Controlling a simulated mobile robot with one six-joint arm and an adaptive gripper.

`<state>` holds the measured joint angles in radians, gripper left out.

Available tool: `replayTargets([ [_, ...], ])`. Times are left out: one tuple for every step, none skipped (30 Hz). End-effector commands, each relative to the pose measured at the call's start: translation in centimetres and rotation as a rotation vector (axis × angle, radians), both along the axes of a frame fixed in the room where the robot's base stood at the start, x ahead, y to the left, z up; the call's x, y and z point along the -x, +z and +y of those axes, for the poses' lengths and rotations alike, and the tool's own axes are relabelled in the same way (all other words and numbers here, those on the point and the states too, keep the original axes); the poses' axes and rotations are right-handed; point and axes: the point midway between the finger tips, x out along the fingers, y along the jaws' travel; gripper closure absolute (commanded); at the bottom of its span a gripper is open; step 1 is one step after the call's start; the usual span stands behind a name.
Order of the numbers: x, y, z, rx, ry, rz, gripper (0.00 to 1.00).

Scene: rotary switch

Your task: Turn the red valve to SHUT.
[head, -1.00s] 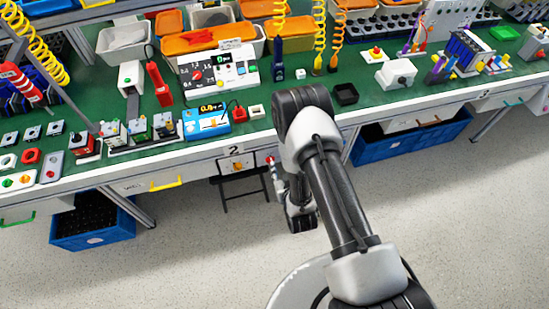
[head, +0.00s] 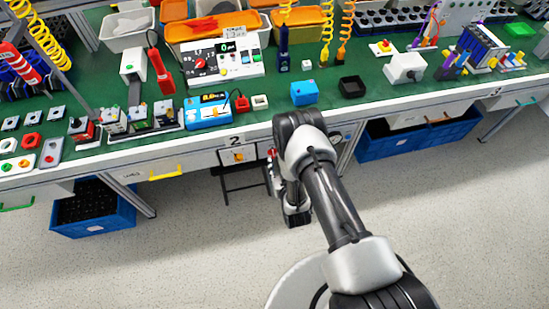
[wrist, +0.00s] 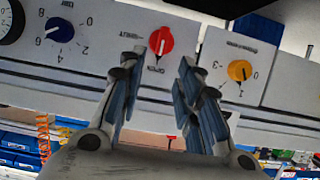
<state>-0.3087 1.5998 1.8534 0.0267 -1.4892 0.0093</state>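The red valve knob (wrist: 160,41) is on a pale panel at the top middle of the wrist view. Its white mark points down in the picture, towards the lettering OPEN just below; SHUT is lettered to its left. My gripper (wrist: 159,60) is open, one finger on each side below the knob, with clear space between the fingers. Whether the fingertips reach around the knob in depth, I cannot tell. In the head view my arm hides most of the gripper, which is low at the bench's front face.
A blue knob (wrist: 60,30) with a number scale is left of the valve, and a yellow knob (wrist: 239,70) is right of it. A dark gauge (wrist: 10,20) is at the far left. The bench top (head: 350,112) overhangs; the floor (head: 180,250) in front is clear.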

Motion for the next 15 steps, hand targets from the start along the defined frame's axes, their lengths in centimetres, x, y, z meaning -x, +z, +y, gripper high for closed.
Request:
replayTargets([
  [-1.1,-0.6,0.3,-0.001,0.000,-0.005,0.68],
  [-1.6,-0.8,0.5,-0.001,0.000,-0.005,0.68],
  [-2.3,-1.1,0.6,-0.001,0.000,-0.004,0.68],
  [-2.8,-1.3,0.8,-0.001,0.000,-0.005,0.68],
  [-3.2,-1.5,0.9,-0.001,0.000,-0.004,0.68],
  [-3.7,-1.7,1.1,-0.001,0.000,-0.004,0.68],
  [-4.0,-1.8,1.1,-0.001,0.000,-0.003,0.68],
  [-4.3,-1.9,1.2,-0.001,0.000,-0.003,0.68],
  [-4.7,-2.1,1.3,-0.001,0.000,-0.003,0.68],
  [-4.9,-2.2,1.4,0.000,0.000,-0.001,0.68],
  [-5.1,-2.2,1.5,-0.001,0.000,-0.002,0.68],
  [-5.3,-2.3,1.5,-0.001,0.000,-0.002,0.68],
  [-5.4,-2.3,1.6,-0.001,0.000,-0.002,0.68],
  [-5.5,-2.3,1.6,-0.001,0.000,-0.002,0.68],
  [-5.5,-2.3,1.6,0.000,0.000,-0.001,0.68],
])
